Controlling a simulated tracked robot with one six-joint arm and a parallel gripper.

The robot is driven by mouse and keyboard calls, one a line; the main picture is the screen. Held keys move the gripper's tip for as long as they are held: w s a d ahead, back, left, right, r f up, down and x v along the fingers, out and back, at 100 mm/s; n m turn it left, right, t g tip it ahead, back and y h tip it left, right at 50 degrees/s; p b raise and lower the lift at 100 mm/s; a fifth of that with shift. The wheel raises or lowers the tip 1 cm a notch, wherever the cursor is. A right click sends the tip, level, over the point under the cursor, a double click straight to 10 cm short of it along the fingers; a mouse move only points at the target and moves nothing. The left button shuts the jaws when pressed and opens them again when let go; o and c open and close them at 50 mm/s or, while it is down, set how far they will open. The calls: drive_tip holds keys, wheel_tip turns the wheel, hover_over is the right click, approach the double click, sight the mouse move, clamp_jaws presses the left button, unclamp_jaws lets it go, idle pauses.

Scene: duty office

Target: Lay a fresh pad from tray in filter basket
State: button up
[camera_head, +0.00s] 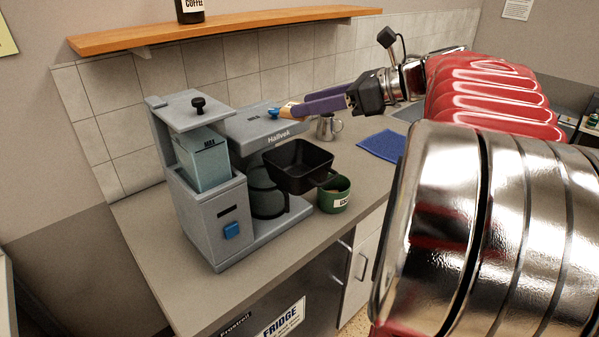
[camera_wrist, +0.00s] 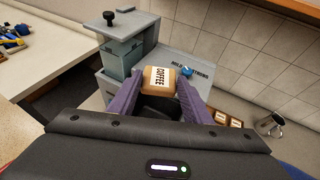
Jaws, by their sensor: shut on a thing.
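My gripper (camera_head: 297,108), with purple fingers, is shut on a tan pad labelled COFFEE (camera_wrist: 158,80). In the head view the pad (camera_head: 288,108) shows only in part at the fingertips, above the grey coffee machine (camera_head: 215,215). The black filter basket (camera_head: 303,158) sticks out from the machine's front, below and in front of the fingertips, and looks empty. A dark shape between the fingers in the wrist view may be the basket. More brown pads (camera_wrist: 228,118) show right of the fingers; the tray under them is mostly hidden.
A green mug (camera_head: 334,192) stands beside the basket, and a glass carafe (camera_head: 266,196) sits under it. A metal jug (camera_head: 327,128) and a blue cloth (camera_head: 383,145) lie further right. The wooden shelf (camera_head: 230,28) runs above. The machine's lid (camera_head: 190,108) stands raised over its water tank.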

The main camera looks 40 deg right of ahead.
sight(312, 150)
wheel_tip(312, 150, down, 6)
idle(0.4)
drive_tip(key=shift+f, duration=0.15)
drive_tip(key=shift+f, duration=1.8)
drive_tip(key=shift+f, duration=0.6)
drive_tip(key=o, duration=1)
drive_tip(key=shift+o, duration=0.2)
